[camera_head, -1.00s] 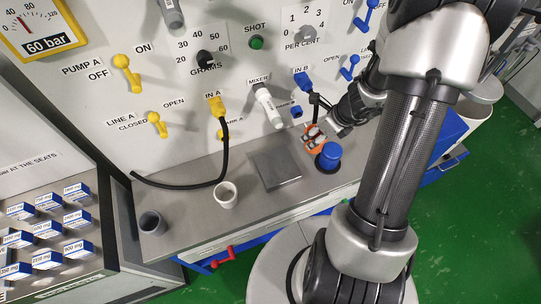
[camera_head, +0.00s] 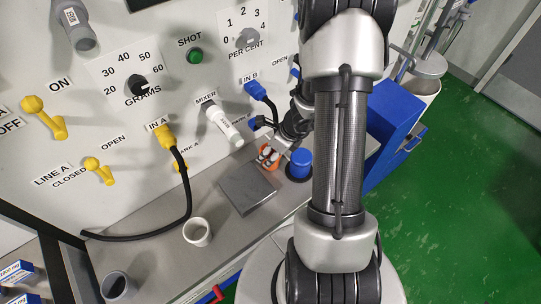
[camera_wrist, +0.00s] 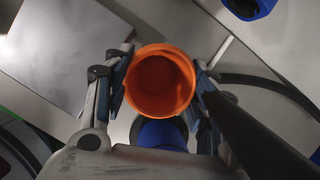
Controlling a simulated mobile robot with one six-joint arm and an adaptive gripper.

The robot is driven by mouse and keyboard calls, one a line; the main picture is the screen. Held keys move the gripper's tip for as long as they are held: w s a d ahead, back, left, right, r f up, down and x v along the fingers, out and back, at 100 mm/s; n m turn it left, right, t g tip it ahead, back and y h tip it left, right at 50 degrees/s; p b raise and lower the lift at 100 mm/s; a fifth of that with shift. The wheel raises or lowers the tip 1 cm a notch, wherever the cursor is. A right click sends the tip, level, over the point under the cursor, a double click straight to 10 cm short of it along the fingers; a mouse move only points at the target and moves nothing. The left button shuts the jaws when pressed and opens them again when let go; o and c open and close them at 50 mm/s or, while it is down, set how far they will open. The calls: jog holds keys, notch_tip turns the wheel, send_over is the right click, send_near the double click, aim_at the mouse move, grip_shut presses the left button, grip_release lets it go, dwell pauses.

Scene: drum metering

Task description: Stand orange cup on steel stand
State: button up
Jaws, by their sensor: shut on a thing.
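The orange cup (camera_head: 268,157) is held between the two fingers of my gripper (camera_head: 277,155), above the bench near the panel. In the wrist view the cup (camera_wrist: 158,85) shows its open mouth toward the camera, with a finger of my gripper (camera_wrist: 160,90) against each side. The steel stand (camera_head: 248,188) appears as a flat, bare square plate on the bench, to the lower left of the cup. The plate also shows at the upper left of the wrist view (camera_wrist: 70,45). The cup is apart from it.
A blue cylinder (camera_head: 300,163) stands close right of the cup; its blue top also shows below the cup in the wrist view (camera_wrist: 160,133). The white mixer nozzle (camera_head: 224,127) juts from the panel above the plate. White (camera_head: 197,232) and grey (camera_head: 117,286) cups stand left.

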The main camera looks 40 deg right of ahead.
jog(key=shift+f, duration=0.15)
jog(key=shift+f, duration=0.1)
jog(key=o, duration=0.6)
jog(key=shift+f, duration=0.1)
jog(key=o, duration=0.4)
jog(key=shift+o, duration=0.2)
